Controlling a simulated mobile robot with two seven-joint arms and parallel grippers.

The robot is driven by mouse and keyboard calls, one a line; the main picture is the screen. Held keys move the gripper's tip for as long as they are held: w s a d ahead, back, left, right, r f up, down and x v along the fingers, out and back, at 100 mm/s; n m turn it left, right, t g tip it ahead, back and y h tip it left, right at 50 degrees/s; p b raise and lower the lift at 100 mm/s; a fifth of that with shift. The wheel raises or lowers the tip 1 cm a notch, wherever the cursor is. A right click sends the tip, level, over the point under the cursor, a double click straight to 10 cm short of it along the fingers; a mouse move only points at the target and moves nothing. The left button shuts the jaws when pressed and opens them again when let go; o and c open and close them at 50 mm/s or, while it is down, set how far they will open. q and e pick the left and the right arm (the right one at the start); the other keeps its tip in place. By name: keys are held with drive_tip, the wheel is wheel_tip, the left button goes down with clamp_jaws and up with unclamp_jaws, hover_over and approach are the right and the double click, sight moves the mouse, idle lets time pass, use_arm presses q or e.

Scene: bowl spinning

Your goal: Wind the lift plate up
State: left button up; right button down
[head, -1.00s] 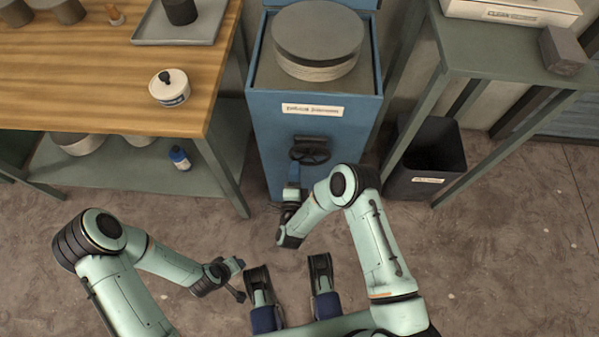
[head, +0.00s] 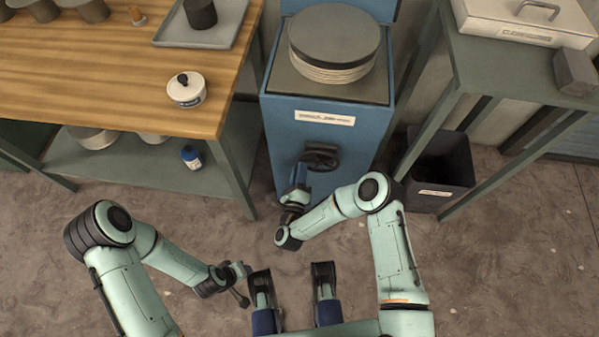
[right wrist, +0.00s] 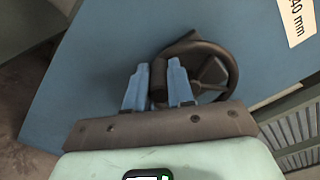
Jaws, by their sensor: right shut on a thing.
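A blue cabinet (head: 278,128) stands in the middle of the head view. Its round grey lift plate (head: 335,33) sits on a pale ribbed column (head: 330,70) above the cabinet top. A dark handwheel crank (head: 322,155) is on the cabinet front; it also shows in the right wrist view (right wrist: 213,62). My right gripper (head: 299,174) is at the wheel's lower left. In the right wrist view its blue fingers (right wrist: 155,82) are shut around the upright dark crank handle (right wrist: 158,78). My left gripper (head: 240,281) hangs low over the floor, away from the cabinet; its jaw gap is unclear.
A wooden table (head: 105,85) stands left, with a lidded white jar (head: 187,92) near its edge. A green-grey table (head: 490,70) stands right, with a dark bin (head: 440,165) beside the cabinet. The floor (head: 500,270) in front is clear.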

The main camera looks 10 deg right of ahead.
idle(0.4)
drive_tip(key=c, duration=1)
unclamp_jaws()
drive_tip(key=shift+s, duration=0.1)
